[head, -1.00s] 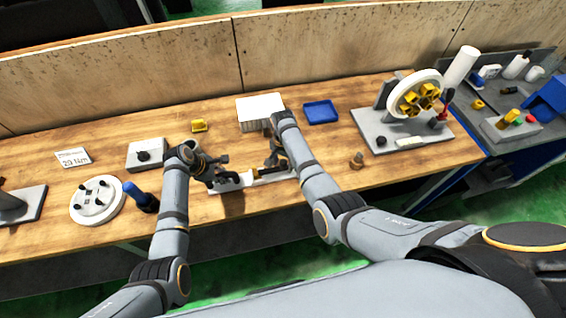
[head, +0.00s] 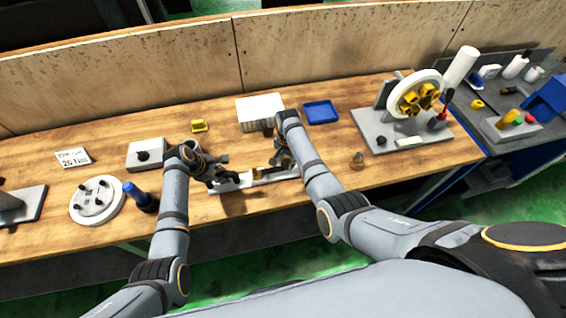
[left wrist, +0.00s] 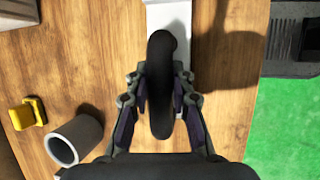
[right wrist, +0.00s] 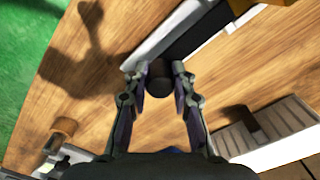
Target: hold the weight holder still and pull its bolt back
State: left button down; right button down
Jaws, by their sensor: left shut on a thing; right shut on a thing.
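The weight holder is a long light base (head: 232,185) with dark parts, lying at the front middle of the table. My left gripper (head: 218,170) is shut on its black curved handle (left wrist: 160,65) at the left end, which stands between the fingers in the left wrist view. My right gripper (head: 284,158) is shut on the dark round bolt end (right wrist: 160,85) at the right part of the holder. In the right wrist view a dark bar and the white base (right wrist: 150,47) run beyond the fingers. The fingers partly hide the holder in the head view.
A white block (head: 260,108) and a blue tray (head: 320,112) stand behind. A grey stand with a white wheel (head: 405,95) is at right. A brown knob (head: 357,160) lies right of my right gripper. A blue-topped cylinder (head: 138,193) and a white disc (head: 97,200) are at left.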

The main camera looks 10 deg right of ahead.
jog(key=shift+d, duration=1.95)
pick_arm(q)
jog(key=shift+a, duration=0.1)
pick_arm(e)
jog(key=c, duration=1.1)
grip_release()
jog(key=shift+a, duration=0.1)
jog(key=shift+r, duration=0.35)
notch_tip(320, 180, up, 11)
jog(key=shift+r, duration=0.15)
pick_arm(q)
jog(key=c, duration=1.1)
grip_release()
